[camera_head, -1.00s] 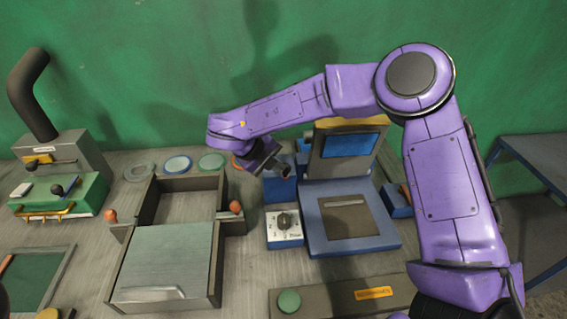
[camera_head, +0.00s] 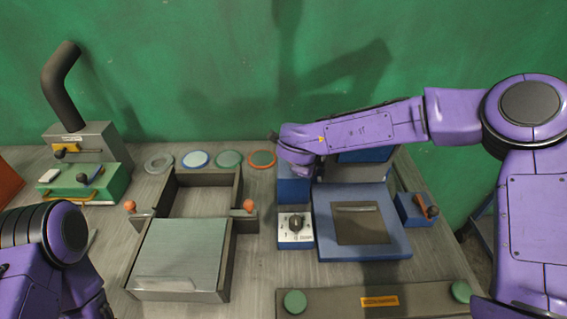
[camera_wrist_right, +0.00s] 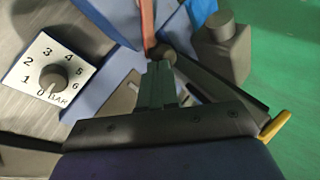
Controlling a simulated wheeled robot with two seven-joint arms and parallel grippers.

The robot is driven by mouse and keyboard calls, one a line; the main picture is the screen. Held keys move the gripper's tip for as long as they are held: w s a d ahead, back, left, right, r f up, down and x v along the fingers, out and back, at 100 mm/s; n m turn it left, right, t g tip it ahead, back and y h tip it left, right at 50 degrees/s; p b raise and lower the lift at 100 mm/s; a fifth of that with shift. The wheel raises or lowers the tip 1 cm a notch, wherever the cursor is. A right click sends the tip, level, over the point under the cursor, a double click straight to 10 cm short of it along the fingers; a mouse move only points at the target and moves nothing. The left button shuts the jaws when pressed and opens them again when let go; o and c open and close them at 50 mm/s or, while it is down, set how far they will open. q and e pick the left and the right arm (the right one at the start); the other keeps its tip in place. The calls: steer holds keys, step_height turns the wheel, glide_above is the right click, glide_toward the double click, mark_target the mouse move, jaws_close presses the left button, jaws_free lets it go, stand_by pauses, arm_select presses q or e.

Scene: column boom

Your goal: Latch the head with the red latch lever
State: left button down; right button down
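The red latch lever (camera_wrist_right: 147,22) shows in the right wrist view as a reddish bar near the top, with a dark round knob (camera_wrist_right: 163,54) beside its lower end. My right gripper (camera_wrist_right: 160,72) looks shut, its fingers together and their tips at the knob; whether they touch it I cannot tell. In the head view my right wrist covers the lever and the gripper's fingertips. The head (camera_head: 366,155), with a blue panel, stands behind the blue base plate (camera_head: 401,247), partly hidden by my right forearm. My left arm shows at lower left, its gripper out of view.
A white pressure dial (camera_wrist_right: 55,77) sits left of the gripper in the wrist view. A blue block with a brown-handled lever (camera_head: 427,208) stands right of the base. An open-topped frame with orange knobs (camera_head: 248,205) lies left. A green box (camera_head: 85,183) stands further left.

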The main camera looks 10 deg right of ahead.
steer(key=shift+d, duration=0.15)
stand_by(0.5)
steer(key=s+a+f+b+v, duration=0.1)
steer(key=v, duration=1.2)
steer(key=shift+s, duration=0.35)
steer(key=shift+w, duration=0.1)
steer(key=shift+d, duration=0.1)
